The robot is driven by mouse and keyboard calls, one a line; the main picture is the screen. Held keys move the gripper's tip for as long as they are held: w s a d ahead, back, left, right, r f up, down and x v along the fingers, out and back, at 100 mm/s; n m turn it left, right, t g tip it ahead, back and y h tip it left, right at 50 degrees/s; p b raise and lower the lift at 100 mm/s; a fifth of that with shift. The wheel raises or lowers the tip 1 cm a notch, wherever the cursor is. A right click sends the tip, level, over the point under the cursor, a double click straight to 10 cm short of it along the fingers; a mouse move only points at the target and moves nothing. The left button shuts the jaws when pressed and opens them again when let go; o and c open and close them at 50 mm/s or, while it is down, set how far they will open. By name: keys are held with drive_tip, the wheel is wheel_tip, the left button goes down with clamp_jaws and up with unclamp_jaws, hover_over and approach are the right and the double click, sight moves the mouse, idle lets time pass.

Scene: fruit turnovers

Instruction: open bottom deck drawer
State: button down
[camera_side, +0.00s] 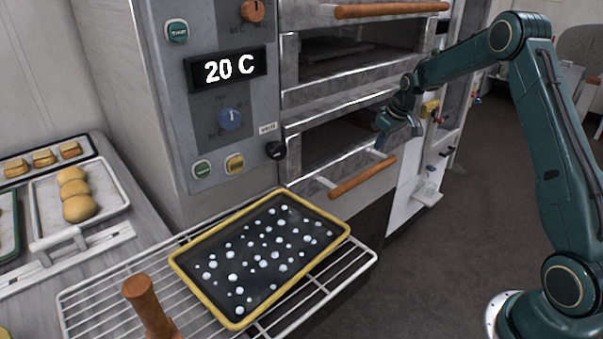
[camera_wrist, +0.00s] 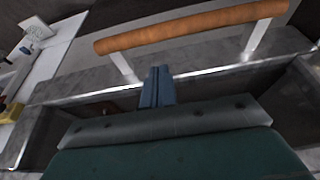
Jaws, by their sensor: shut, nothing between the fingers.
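The two-deck oven fills the middle of the side view. The handle also shows across the top of the wrist view (camera_wrist: 190,27). My gripper (camera_side: 384,143) is shut and empty, just behind and above the handle, near its right end in the side view. In the wrist view the closed fingers (camera_wrist: 157,87) point at the gap between handle and front, close to one bracket. I cannot tell whether they touch anything.
The top deck has its own wooden handle (camera_side: 390,9). A yellow-rimmed tray (camera_side: 176,262) with white dots sits on a wire rack (camera_side: 85,298) in front of the oven. A control panel reads 20 C. Pastry trays stand at left. The floor (camera_side: 480,200) at right is clear.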

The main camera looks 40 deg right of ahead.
drive_tip(key=x, duration=0.8)
drive_tip(key=shift+s, duration=0.1)
idle(0.3)
drive_tip(key=s, duration=3.2)
drive_tip(key=shift+s, duration=0.1)
drive_tip(key=shift+r, duration=0.2)
wheel_tip(320, 180, up, 10)
drive_tip(key=shift+s+f, duration=0.2)
drive_tip(key=shift+s, duration=0.25)
drive_tip(key=shift+a, duration=0.1)
